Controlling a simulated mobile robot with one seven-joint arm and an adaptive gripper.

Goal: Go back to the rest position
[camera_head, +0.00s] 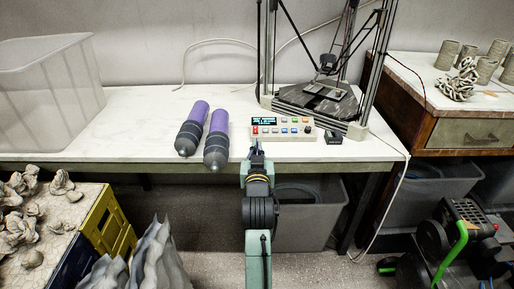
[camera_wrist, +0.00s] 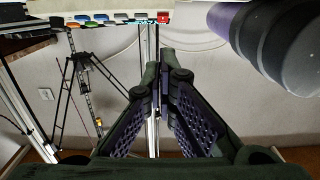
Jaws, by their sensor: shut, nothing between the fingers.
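My gripper (camera_head: 257,148) is shut and empty. In the head view it reaches up to the front edge of the white table (camera_head: 130,113), just in front of the control box (camera_head: 283,128). In the wrist view my gripper (camera_wrist: 158,60) shows with its fingertips together. The wrist picture appears upside down, with the control box (camera_wrist: 120,18) at its top edge. Two purple and grey cartridges (camera_head: 193,128) (camera_head: 217,138) lie on the table to the left of my gripper. One cartridge (camera_wrist: 275,40) fills the wrist view's upper right.
A delta printer (camera_head: 317,100) stands on the table behind the control box. A clear bin (camera_head: 45,75) is at the left. A wooden cabinet (camera_head: 450,134) with clay pieces is at the right. Grey bins (camera_head: 305,225) sit below the table. A yellow crate (camera_head: 107,222) stands at the lower left.

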